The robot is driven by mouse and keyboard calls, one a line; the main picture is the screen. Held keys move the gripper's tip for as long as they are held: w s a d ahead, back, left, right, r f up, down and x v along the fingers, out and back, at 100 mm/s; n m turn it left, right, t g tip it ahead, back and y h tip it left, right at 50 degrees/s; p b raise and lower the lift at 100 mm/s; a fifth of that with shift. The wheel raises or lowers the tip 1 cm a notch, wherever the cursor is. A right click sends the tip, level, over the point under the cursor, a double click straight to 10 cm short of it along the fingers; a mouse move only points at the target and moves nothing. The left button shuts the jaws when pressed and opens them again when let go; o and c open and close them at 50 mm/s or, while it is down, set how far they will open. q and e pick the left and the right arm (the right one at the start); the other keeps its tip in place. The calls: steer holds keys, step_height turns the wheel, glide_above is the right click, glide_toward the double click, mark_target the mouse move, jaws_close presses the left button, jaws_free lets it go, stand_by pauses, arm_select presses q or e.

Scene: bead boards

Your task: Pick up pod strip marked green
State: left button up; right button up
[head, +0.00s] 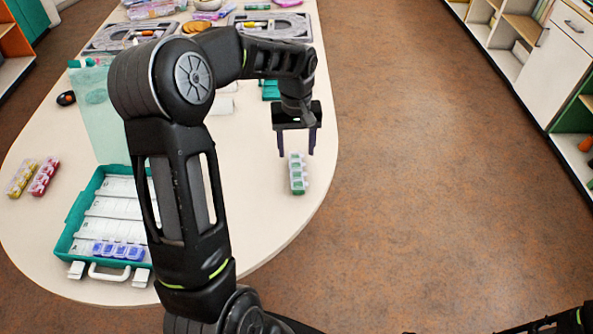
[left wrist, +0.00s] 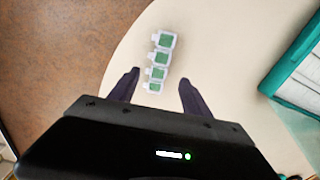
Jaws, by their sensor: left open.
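The green pod strip (head: 297,174) is a short row of clear compartments with green contents. It lies on the table near the right edge in the head view. It also shows in the left wrist view (left wrist: 160,59), ahead of and partly between my fingertips. My left gripper (head: 297,150) is open and points down above the far end of the strip, apparently apart from it. In the left wrist view, its two dark fingers (left wrist: 157,80) stand on either side of the strip's near end. My right gripper is not in view; only a dark arm part shows at the lower right.
A teal case (head: 68,238) holds a blue pod strip (head: 118,250). Yellow (head: 20,177) and red (head: 44,176) pod strips lie at the far left. Grey boards (head: 268,24) and small items fill the back. Bare table (head: 245,205) lies left of the green strip; the table edge is to its right.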

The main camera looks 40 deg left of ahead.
mark_target(296, 169)
arm_select(q)
steer(key=shift+f, duration=1.15)
steer(key=shift+f+p, duration=0.5)
steer(key=shift+f, duration=2.1)
jaws_close()
